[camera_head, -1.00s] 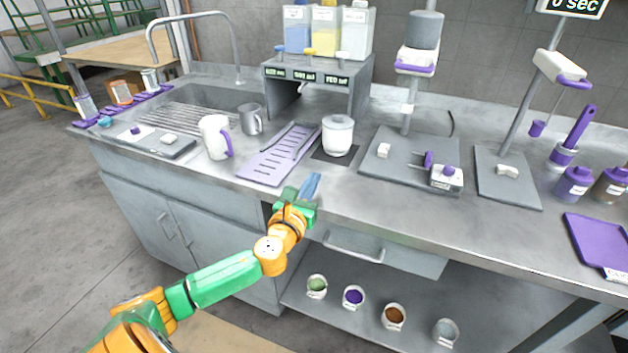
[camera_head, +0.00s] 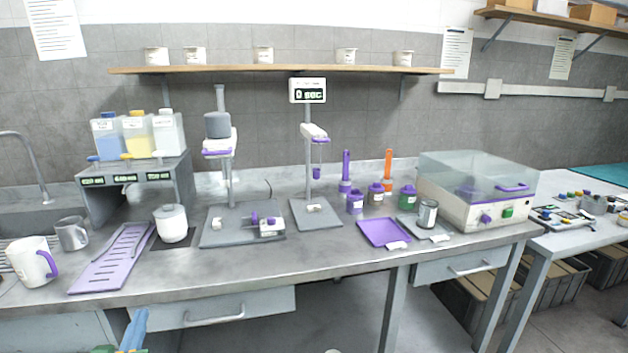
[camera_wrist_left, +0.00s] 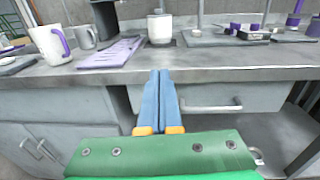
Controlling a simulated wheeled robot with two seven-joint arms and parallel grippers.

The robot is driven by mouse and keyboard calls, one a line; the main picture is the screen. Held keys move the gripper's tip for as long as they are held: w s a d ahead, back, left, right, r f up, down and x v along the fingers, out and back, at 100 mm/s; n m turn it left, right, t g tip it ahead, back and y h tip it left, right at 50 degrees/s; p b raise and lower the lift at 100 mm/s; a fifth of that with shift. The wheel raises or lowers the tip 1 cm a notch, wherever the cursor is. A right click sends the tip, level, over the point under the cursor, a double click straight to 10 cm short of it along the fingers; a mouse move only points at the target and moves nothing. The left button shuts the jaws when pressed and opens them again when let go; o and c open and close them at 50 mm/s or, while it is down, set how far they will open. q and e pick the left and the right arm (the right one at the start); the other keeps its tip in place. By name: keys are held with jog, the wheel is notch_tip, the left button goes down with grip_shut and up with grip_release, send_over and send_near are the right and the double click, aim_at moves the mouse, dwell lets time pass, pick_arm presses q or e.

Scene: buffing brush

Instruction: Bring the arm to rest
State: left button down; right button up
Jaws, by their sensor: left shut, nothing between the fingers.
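My left gripper (camera_head: 133,330) shows at the bottom left of the head view, only its blue fingers and a bit of green in sight. In the left wrist view its two blue fingers (camera_wrist_left: 159,98) lie side by side, shut and empty. They are in front of the counter (camera_wrist_left: 215,74), near its front edge, touching nothing that I can see. The rest of my left arm is out of the head view. My right gripper is not in view.
A purple slotted tray (camera_head: 113,260), a white lidded pot (camera_head: 172,223) and a white mug (camera_head: 32,262) stand on the counter near the gripper. A drawer with a handle (camera_head: 214,316) is below the edge. A clear-lidded machine (camera_head: 478,190) stands right.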

pick_arm(q)
jog(key=s+f+n+g+h, duration=0.1)
jog(key=s+f+n+g, duration=0.3)
jog(key=f, duration=0.6)
jog(key=s+f+n+g, duration=0.2)
jog(key=s+f+n, duration=0.35)
jog(key=f, duration=0.45)
jog(key=s+f+n+g+h, duration=0.1)
jog(key=s+f+n+g, duration=0.4)
jog(key=f, duration=0.6)
jog(key=s+d+f+n+g+h, duration=0.1)
jog(key=s+d+f+n, duration=0.3)
jog(key=s, duration=0.4)
jog(key=s+d+f+n+g+h, duration=0.1)
jog(key=s+d+f+n+g, duration=0.1)
jog(key=s+d+f+n, duration=0.3)
jog(key=s+d+f+n+g+h, duration=0.1)
jog(key=s+d+f+n, duration=0.3)
jog(key=s, duration=0.8)
jog(key=shift+s+d+f+n+g+p, duration=0.3)
jog(key=shift+d+n+g+p, duration=0.25)
jog(key=shift+n, duration=0.7)
